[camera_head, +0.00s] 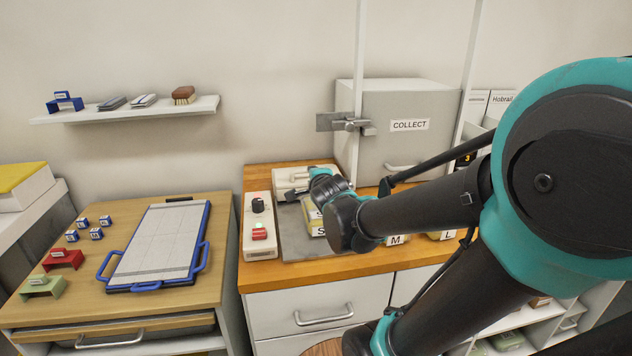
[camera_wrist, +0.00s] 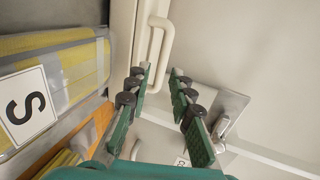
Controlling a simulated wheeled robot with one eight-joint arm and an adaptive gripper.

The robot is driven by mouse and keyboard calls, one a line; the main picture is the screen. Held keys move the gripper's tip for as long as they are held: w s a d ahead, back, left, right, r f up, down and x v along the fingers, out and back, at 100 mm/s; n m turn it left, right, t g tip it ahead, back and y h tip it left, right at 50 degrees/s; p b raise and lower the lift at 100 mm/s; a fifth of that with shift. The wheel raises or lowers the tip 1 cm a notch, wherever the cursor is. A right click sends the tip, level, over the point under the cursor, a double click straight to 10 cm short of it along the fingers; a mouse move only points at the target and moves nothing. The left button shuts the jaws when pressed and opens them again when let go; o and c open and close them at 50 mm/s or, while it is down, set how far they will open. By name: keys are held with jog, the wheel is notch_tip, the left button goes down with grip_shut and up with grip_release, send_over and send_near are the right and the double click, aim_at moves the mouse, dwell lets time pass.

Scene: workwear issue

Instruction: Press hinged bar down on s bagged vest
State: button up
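The S bagged vest (camera_head: 306,212) lies on the grey plate of the counter unit, partly hidden by my arm. In the wrist view the yellow vest (camera_wrist: 78,62) shows under clear film, with its S label at the left. The pale hinged bar (camera_wrist: 121,38) runs alongside it and carries a cream loop handle (camera_wrist: 153,52). In the head view the bar (camera_head: 291,174) is at the back of the plate; its exact angle is unclear. My gripper (camera_wrist: 160,75) is open and empty, its fingers pointing toward the handle, which appears just beyond the fingertips. Contact is not visible.
A control box (camera_head: 260,243) with a black knob and red switch stands left of the plate. A grey COLLECT locker (camera_head: 400,105) stands behind right. M (camera_head: 396,240) and L (camera_head: 447,236) packs are beside my arm. A side table (camera_head: 60,310) holds a blue-edged board (camera_head: 160,245).

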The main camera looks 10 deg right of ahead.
jog(key=shift+v, duration=2.85)
